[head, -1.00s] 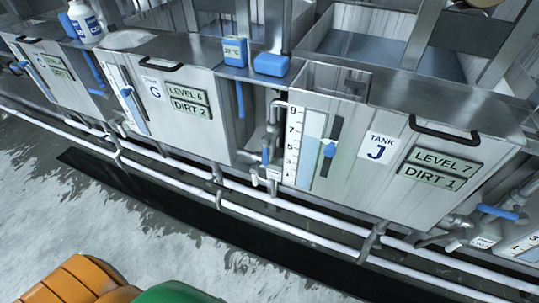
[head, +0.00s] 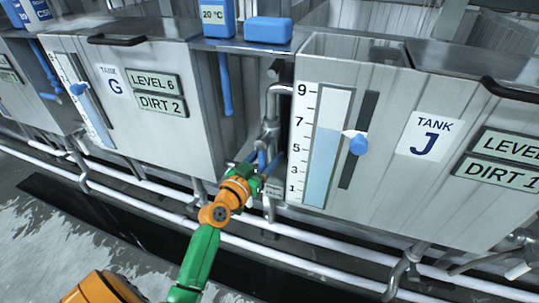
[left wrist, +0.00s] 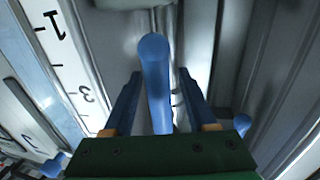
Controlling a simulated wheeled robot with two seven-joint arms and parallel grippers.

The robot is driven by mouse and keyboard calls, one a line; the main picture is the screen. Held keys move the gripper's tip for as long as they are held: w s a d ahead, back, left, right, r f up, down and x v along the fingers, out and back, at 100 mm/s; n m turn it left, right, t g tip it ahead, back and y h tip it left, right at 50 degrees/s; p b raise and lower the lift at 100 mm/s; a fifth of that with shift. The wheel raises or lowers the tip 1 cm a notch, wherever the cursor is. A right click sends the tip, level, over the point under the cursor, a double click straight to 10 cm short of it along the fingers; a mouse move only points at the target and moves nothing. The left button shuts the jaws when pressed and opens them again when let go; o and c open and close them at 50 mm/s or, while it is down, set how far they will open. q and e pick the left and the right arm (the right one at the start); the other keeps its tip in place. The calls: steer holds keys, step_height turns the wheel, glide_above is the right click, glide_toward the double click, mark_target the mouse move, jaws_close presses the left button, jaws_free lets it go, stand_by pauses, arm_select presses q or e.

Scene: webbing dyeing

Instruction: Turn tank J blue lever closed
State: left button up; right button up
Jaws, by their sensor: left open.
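Tank J (head: 400,188) stands at the right in the head view, with its name label (head: 430,138) and level gauge (head: 318,145). A blue lever (left wrist: 155,80) stands upright in the picture in the left wrist view, between the two fingers of my open left gripper (left wrist: 158,88). The fingers are apart, with a gap visible on each side of the lever. In the head view my left gripper (head: 264,166) is at the pipework just left of tank J's gauge, and it partly hides the lever there. My right gripper is not in view.
Tank G (head: 170,100) stands to the left, with a blue handle (head: 226,85) hanging between the tanks. White pipes (head: 265,240) run low along the front. The floor in front is clear.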

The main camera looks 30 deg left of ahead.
arm_select(q)
steer(key=shift+w, duration=0.25)
jaws_close()
stand_by(1.3)
